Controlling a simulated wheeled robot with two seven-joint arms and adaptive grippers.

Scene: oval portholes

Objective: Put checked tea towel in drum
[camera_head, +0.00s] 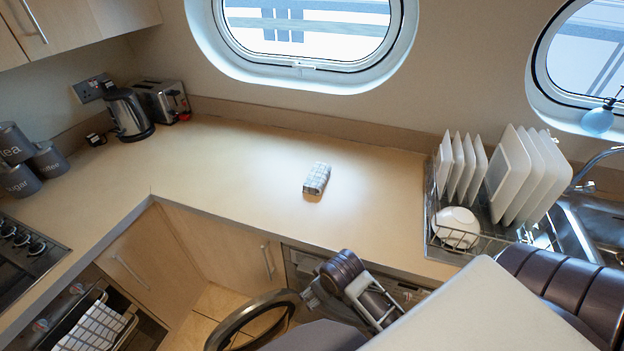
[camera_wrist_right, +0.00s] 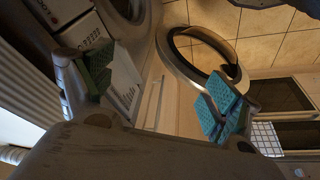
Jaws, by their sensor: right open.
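The drum's inside is mostly hidden. My right gripper (camera_wrist_right: 160,88) is open and empty, its teal-padded fingers wide apart. My left gripper is out of view.
A dish rack (camera_head: 455,240) with plates and a bowl (camera_head: 457,226) stands at the right by the sink. A kettle (camera_head: 128,115), toaster (camera_head: 163,98) and canisters (camera_head: 48,160) stand at the left. The worktop around the folded bundle is clear.

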